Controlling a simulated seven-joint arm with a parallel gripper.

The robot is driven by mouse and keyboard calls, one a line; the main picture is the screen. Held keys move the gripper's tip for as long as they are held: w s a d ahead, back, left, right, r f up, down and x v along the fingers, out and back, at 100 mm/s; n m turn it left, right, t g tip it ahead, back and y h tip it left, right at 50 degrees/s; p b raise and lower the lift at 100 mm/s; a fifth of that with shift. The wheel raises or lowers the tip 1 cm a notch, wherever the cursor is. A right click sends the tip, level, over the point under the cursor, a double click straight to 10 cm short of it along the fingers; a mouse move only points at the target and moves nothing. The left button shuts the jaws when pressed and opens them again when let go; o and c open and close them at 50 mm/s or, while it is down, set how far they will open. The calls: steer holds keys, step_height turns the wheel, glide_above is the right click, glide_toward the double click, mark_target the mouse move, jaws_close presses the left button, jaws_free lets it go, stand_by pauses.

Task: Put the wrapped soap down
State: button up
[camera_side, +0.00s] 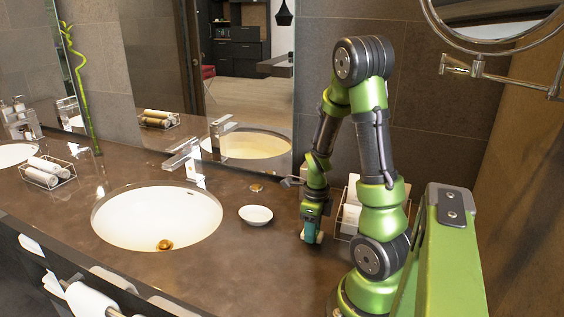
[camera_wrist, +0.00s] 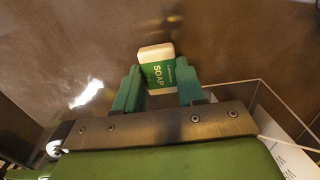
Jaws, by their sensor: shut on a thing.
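The wrapped soap (camera_wrist: 157,72) is white with a green band lettered SOAP. My gripper (camera_wrist: 159,88) is shut on it, with one green finger at each side, and the soap's far end sticks out beyond the fingertips. In the side view my gripper (camera_side: 312,232) points down low over the brown counter, right of the small white dish (camera_side: 256,215). The soap is mostly hidden there by the fingers. I cannot tell whether it touches the counter.
A wire basket (camera_side: 341,228) with white items stands close to the right of my gripper. The sink basin (camera_side: 157,216) and faucet (camera_side: 185,158) are to the left. Another wire rack with rolled towels (camera_side: 44,171) is at far left. The counter (camera_side: 262,262) in front of the dish is clear.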

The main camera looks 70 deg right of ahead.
steer(key=shift+f, duration=0.8)
steer(key=shift+f, duration=0.15)
steer(key=o, duration=1)
steer(key=shift+o, duration=0.2)
